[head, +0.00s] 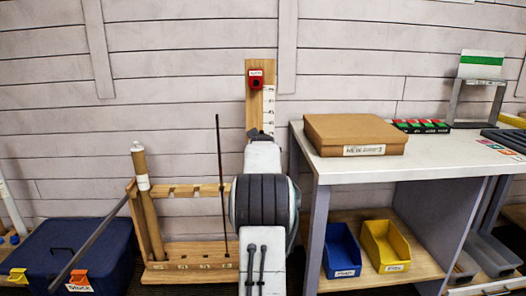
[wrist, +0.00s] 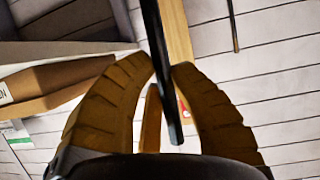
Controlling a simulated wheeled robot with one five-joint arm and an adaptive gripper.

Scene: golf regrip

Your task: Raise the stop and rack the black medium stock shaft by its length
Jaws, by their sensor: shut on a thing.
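My gripper (wrist: 172,88) is shut on a black shaft (wrist: 157,40). One end of this shaft shows just inside the fingers, and the rest runs out of the wrist view's top edge. In the head view my arm hides the gripper and most of what it holds, in front of the wooden measuring board (head: 268,100). The red stop (head: 255,79) with a white label sits high on that board, above my gripper and apart from it. The wooden rack (head: 190,255) stands left of my arm, with notches along its upper rail and labels along its base.
A thin dark shaft (head: 220,180) stands upright in the rack, and a cardboard tube (head: 147,200) leans at its left. A blue stock bin (head: 40,250) is far left. The workbench (head: 330,172) at right bears a cardboard box (head: 354,130); blue and yellow bins sit below.

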